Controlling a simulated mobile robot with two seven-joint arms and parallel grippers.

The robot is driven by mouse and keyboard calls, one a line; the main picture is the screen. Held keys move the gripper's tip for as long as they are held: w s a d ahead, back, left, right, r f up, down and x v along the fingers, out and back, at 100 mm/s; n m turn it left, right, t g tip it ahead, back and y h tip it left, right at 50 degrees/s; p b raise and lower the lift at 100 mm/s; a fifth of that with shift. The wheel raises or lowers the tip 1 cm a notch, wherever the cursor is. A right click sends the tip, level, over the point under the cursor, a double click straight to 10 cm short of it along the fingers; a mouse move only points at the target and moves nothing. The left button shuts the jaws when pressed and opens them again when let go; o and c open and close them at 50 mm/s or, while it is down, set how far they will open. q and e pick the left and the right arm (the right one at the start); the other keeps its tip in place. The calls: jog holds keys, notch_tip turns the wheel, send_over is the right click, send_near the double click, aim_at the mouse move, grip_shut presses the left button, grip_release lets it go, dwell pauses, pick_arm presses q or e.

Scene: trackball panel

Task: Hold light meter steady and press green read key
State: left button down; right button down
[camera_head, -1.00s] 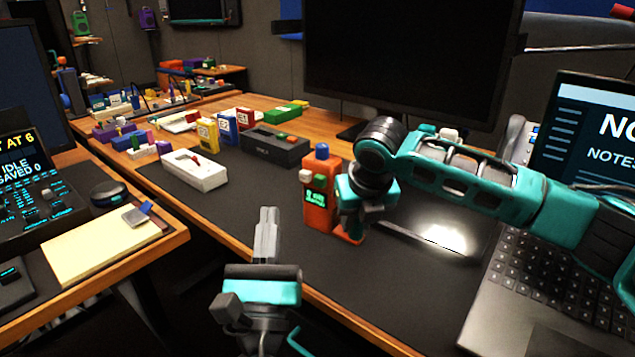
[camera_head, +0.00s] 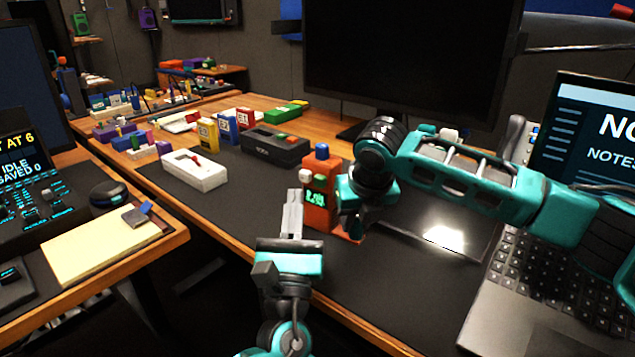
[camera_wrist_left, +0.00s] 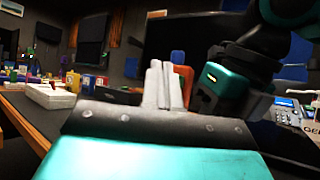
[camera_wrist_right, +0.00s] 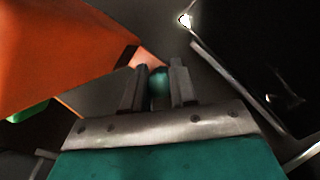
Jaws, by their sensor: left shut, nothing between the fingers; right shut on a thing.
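The orange light meter (camera_head: 319,212) stands upright on the dark mat, with a blue knob on top, a white part on its upper left side and a lit green display. Its front shows a small green key (camera_head: 320,179). My right gripper (camera_head: 352,226) is shut on the meter at its right side, low down; the grip is partly hidden. My left gripper (camera_head: 294,196) is shut and empty, close to the meter's left front. The left wrist view shows the orange meter (camera_wrist_left: 185,76) just behind its fingertips.
A white box (camera_head: 195,169) and a dark grey box (camera_head: 274,145) stand left of and behind the meter. A black monitor (camera_head: 412,60) is behind, and a laptop (camera_head: 540,270) lies to the right. The mat in front of the meter is clear.

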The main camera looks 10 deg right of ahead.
pick_arm(q)
jog(key=shift+w+d, duration=0.95)
jog(key=shift+w, duration=0.1)
dwell(1.4)
jog(key=shift+w+d, duration=0.3)
jog(key=shift+w+d, duration=0.3)
jog(key=shift+w, duration=0.05)
dwell(0.7)
jog(key=shift+s+a, duration=0.6)
jog(key=shift+s, duration=0.05)
dwell(0.4)
jog(key=s+a, duration=0.1)
jog(key=s, duration=0.1)
jog(key=s+a, duration=0.1)
jog(key=a, duration=0.1)
jog(key=shift+s+a, duration=0.2)
jog(key=shift+s, duration=0.2)
